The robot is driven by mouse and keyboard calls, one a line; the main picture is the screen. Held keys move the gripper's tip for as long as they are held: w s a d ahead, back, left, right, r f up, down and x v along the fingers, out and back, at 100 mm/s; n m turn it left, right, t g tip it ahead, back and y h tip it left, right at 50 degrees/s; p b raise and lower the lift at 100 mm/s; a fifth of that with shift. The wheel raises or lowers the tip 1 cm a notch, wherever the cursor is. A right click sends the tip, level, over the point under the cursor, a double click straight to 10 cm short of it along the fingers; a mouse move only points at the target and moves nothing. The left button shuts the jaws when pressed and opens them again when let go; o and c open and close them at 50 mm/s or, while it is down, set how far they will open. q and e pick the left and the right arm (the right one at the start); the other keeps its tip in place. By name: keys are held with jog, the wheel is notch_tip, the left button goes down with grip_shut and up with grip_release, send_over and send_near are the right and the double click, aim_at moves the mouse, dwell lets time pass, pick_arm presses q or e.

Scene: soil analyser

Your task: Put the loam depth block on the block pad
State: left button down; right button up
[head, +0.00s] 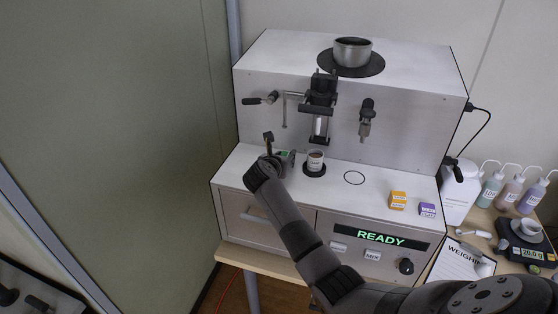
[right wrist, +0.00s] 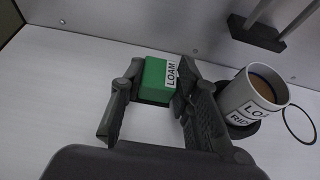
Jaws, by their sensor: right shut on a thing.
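The loam depth block is green with a white LOAM label. It sits between the fingers of my right gripper in the right wrist view (right wrist: 154,80). In the head view only a small green part of it (head: 283,153) shows beside the fingers. My right gripper (head: 278,152) is shut on the block at the left part of the machine's white ledge. It also shows in the right wrist view (right wrist: 160,76). I cannot tell whether the block touches the ledge. I cannot make out the block pad; the gripper may hide it. My left gripper is not in view.
A labelled cup (head: 316,160) stands on a dark round pad, right of the gripper. A black ring outline (head: 354,178) marks the ledge. An orange block (head: 398,199) and a purple block (head: 427,209) stand farther right. The machine's fittings (head: 320,100) overhang behind.

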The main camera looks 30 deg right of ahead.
jog(key=shift+w+a, duration=0.35)
jog(key=shift+w, duration=0.05)
jog(key=shift+s+d+f, duration=0.15)
jog(key=shift+s+d, duration=0.1)
jog(key=shift+s, duration=0.05)
jog(key=o, duration=0.8)
jog(key=shift+d, duration=0.1)
jog(key=shift+o, duration=1.7)
jog(key=shift+w+a, duration=0.15)
jog(key=shift+a, duration=0.05)
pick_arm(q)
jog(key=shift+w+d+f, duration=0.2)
pick_arm(e)
jog(key=shift+d, duration=0.1)
